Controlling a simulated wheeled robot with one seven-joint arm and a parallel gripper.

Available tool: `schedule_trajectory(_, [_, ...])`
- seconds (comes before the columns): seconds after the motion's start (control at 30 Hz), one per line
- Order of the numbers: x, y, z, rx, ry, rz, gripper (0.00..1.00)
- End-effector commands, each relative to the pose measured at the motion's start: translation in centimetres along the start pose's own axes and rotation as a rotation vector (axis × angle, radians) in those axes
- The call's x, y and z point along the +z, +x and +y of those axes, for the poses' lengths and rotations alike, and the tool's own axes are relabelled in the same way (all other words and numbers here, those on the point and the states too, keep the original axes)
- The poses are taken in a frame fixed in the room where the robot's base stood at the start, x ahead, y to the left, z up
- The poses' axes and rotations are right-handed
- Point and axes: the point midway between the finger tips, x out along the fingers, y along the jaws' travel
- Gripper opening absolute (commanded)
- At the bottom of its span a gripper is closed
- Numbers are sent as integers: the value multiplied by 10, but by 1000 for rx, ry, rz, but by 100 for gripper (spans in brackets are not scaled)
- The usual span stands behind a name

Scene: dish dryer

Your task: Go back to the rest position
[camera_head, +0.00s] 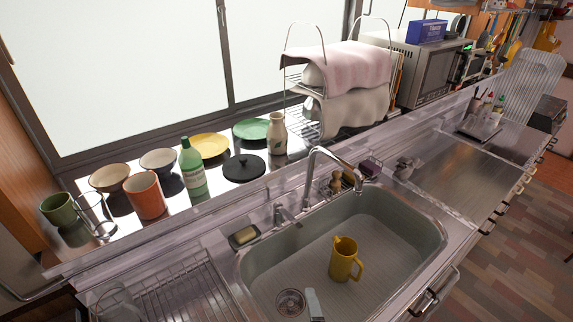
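I do not see my gripper or arm for sure in the head view, so I cannot tell its pose or whether it holds anything. A flat grey-blue piece (314,304) sticks up from the bottom edge at the front of the sink (388,220); I cannot tell what it is. A yellow mug (344,259) stands in the sink, to the right of the drain (290,302).
The dish dryer rack (322,112), draped with cloths, stands on the back ledge. A green bottle (192,166), an orange cup (145,195), bowls and plates line the ledge to its left. The faucet (318,165) arches over the sink. A wire rack (185,290) lies left.

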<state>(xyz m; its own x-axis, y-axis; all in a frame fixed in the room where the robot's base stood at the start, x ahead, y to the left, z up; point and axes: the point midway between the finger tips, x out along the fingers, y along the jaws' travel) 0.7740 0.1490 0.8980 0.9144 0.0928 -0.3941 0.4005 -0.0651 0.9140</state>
Motion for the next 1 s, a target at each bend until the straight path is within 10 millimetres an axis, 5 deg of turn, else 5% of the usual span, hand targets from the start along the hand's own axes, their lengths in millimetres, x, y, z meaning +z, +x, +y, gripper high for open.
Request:
schedule_trajectory(0.13, [13,-56,-16,42,405,109,98])
schedule_trajectory(0.5, [64,-199,-4,154,1185,251,98])
schedule_trajectory(0.8, [107,-292,-5,218,1474,182,98])
schedule_trajectory(1.0, [120,-319,-34,183,1493,69,98])
